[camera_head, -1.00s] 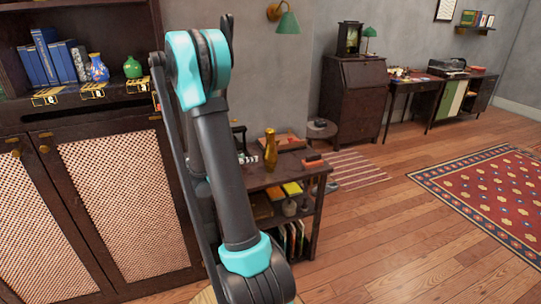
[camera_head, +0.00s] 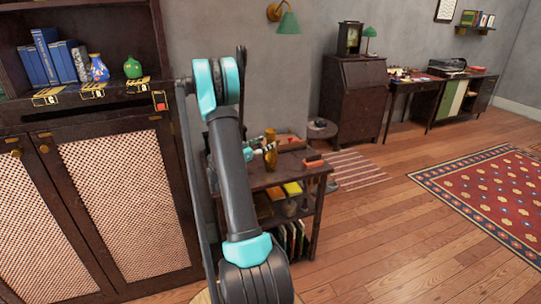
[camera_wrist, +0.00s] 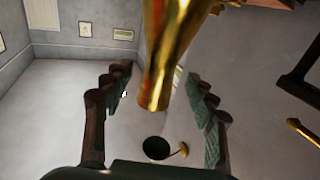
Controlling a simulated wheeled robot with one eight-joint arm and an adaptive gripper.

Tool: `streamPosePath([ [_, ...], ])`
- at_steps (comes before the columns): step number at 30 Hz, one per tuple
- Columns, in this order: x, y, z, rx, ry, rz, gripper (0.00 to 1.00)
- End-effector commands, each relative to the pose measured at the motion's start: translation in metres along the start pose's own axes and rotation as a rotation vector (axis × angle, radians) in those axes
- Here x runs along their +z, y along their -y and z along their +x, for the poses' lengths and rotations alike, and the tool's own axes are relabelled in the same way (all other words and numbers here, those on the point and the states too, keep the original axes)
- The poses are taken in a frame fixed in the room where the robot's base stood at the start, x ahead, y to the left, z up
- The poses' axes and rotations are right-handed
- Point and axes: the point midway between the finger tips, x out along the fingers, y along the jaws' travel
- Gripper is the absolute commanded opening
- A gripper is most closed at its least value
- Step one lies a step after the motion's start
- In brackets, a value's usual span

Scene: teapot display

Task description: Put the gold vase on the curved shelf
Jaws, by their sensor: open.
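The gold vase (camera_head: 270,148) stands upright on the small dark side table (camera_head: 262,180). My gripper (camera_head: 258,151) is at the vase's left side in the head view, partly hidden by my arm. In the wrist view the gold vase (camera_wrist: 168,50) lies between the two open fingers of my gripper (camera_wrist: 160,98), with gaps on both sides. The vase's far end is cut off by that frame's edge. I cannot tell which thing is the curved shelf; a dark cabinet (camera_head: 75,115) at left has a shelf with a blue vase (camera_head: 98,68) and a green vase (camera_head: 132,67).
Blue books (camera_head: 55,60) stand on the cabinet shelf. The side table also bears a red object (camera_head: 314,163) and boxes, with more items below. A green wall lamp (camera_head: 287,22) hangs above.

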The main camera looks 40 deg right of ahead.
Motion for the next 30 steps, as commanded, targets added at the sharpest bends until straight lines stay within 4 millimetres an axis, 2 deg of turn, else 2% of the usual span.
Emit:
streamPosePath([
  [3, 0.000, 0.000, 0.016, 0.002, 0.000, 0.000, 0.57],
  [11, 0.001, 0.000, 0.028, 0.001, 0.000, 0.000, 0.57],
  [21, 0.005, -0.001, 0.071, 0.001, 0.001, 0.000, 0.57],
  [28, 0.005, 0.000, 0.074, -0.001, 0.001, 0.000, 0.57],
  [30, 0.005, 0.000, 0.074, -0.001, 0.001, 0.000, 0.51],
])
